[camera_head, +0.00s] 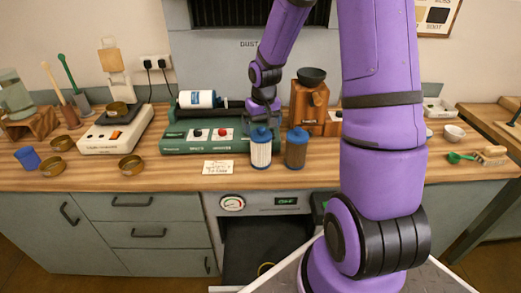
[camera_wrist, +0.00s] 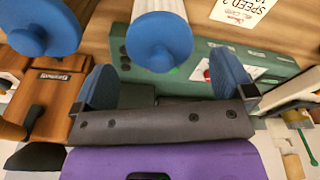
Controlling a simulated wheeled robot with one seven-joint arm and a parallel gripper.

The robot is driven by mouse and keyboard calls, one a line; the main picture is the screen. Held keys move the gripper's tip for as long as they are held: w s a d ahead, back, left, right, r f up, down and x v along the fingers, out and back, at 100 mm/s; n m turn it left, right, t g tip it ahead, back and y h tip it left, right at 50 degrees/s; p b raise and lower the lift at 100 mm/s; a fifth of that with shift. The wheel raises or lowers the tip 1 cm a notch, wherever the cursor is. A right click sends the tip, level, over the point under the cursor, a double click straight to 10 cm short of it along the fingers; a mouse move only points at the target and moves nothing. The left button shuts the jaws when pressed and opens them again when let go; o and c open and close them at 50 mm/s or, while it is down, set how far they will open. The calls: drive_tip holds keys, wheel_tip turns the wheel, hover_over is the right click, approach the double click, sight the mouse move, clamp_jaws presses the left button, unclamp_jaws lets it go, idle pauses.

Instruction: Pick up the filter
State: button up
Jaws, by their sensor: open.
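Two cylindrical filters stand upright side by side near the table's front edge. The white pleated filter (camera_head: 260,152) has a blue cap with a knob, and the brown filter (camera_head: 296,152) to its right has a similar cap. In the wrist view the white filter's blue cap (camera_wrist: 159,42) lies just past the fingertips, roughly between them. The brown filter's cap (camera_wrist: 45,32) is at the upper left. My gripper (camera_wrist: 165,82) is open and empty, with blue pads apart. In the head view my gripper (camera_head: 262,118) is just behind and above the white filter, partly hidden.
A green roller machine (camera_head: 215,142) stands behind and left of the filters, holding a white jar (camera_head: 196,99). A brown grinder (camera_head: 308,105) stands behind the brown filter. A paper card (camera_head: 218,167) lies left of the white filter. The table front there is clear.

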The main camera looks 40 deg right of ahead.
sight(261, 137)
drive_tip(key=shift+w+d+f, duration=0.1)
drive_tip(key=shift+w+f, duration=0.1)
drive_tip(key=shift+f, duration=1.25)
drive_tip(key=shift+w+f, duration=0.15)
drive_tip(key=shift+f, duration=1.25)
drive_tip(key=c, duration=1.2)
